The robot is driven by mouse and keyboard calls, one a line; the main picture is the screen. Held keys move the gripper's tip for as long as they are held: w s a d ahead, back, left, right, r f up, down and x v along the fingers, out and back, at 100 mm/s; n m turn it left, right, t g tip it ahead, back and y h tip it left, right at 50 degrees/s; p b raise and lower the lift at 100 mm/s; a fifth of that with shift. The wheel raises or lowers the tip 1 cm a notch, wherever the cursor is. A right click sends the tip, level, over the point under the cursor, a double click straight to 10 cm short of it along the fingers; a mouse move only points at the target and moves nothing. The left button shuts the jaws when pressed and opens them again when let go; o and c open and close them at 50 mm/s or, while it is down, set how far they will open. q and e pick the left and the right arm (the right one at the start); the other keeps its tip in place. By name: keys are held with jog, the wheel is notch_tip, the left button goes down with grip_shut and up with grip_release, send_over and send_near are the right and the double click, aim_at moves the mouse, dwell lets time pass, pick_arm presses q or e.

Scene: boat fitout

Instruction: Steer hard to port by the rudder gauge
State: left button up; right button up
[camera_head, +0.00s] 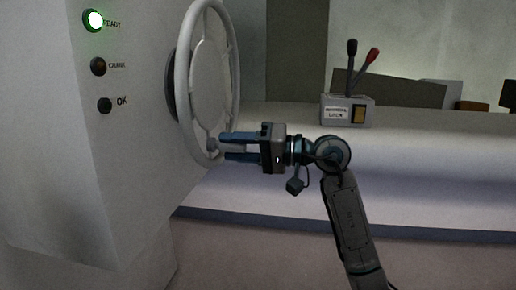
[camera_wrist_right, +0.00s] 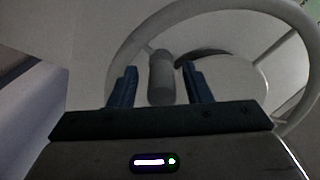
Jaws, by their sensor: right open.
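The steering wheel (camera_head: 187,95), pale grey with a round centre disc, is mounted on the side of the white console at the left. My right gripper (camera_head: 222,147) points left at the lower part of the wheel, its blue fingers spread. In the right wrist view, a short grey knob (camera_wrist_right: 161,78) on the wheel stands between the open fingers (camera_wrist_right: 160,86), which do not visibly close on it. The wheel rim (camera_wrist_right: 130,42) arcs behind the fingers there. No rudder gauge can be made out in either view. My left gripper does not show.
The white console (camera_head: 130,170) carries a lit green READY lamp (camera_head: 93,20) and unlit CRANK and OK lamps. A grey lever box (camera_head: 347,110) with a black and a red lever stands on the pale ledge (camera_head: 440,150) at the right.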

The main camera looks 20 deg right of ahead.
jog(key=v, duration=1)
jog(key=shift+p, duration=0.4)
jog(key=shift+s+d, duration=0.1)
dwell(0.8)
